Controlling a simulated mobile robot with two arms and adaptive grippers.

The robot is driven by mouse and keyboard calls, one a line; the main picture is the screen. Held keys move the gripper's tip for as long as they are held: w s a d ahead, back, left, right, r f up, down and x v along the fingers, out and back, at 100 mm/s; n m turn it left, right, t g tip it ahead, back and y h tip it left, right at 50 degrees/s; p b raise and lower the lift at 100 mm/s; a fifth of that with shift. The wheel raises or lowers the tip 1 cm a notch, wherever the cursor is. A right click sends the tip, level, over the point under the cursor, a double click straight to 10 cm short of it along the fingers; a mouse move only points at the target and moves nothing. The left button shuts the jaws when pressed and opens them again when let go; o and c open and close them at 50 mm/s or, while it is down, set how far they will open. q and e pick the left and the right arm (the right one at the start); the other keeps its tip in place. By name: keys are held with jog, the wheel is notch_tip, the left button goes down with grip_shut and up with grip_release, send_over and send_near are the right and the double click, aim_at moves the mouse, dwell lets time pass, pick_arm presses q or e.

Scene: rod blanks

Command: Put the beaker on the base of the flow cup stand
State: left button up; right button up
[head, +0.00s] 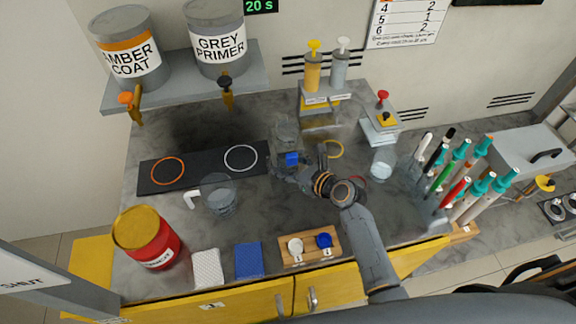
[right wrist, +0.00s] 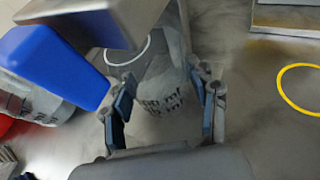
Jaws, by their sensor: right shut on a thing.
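The beaker (right wrist: 165,104) is clear with dark printed marks. In the right wrist view it stands between the fingers of my right gripper (right wrist: 165,88), which is shut on it. In the head view the beaker (head: 284,130) and my right gripper (head: 286,155) are at the bench middle, right of the white ring. A blue piece and a grey metal piece show close to the wrist camera; I cannot tell what they belong to. I cannot surely pick out the flow cup stand; a small grey stand with a red knob (head: 382,122) is at the back right. My left gripper is not in view.
A clear jug (head: 220,198) stands front left of my gripper, near a red can (head: 150,240). A dispenser stand (head: 320,106) is behind. A clear vessel (head: 381,167) and a rack of pens and brushes (head: 432,205) are at right. A yellow ring (head: 342,149) marks bare bench.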

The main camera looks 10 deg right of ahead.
jog(key=shift+f, duration=0.75)
jog(key=shift+r, duration=0.1)
jog(key=o, duration=1.2)
jog(key=shift+c, duration=0.2)
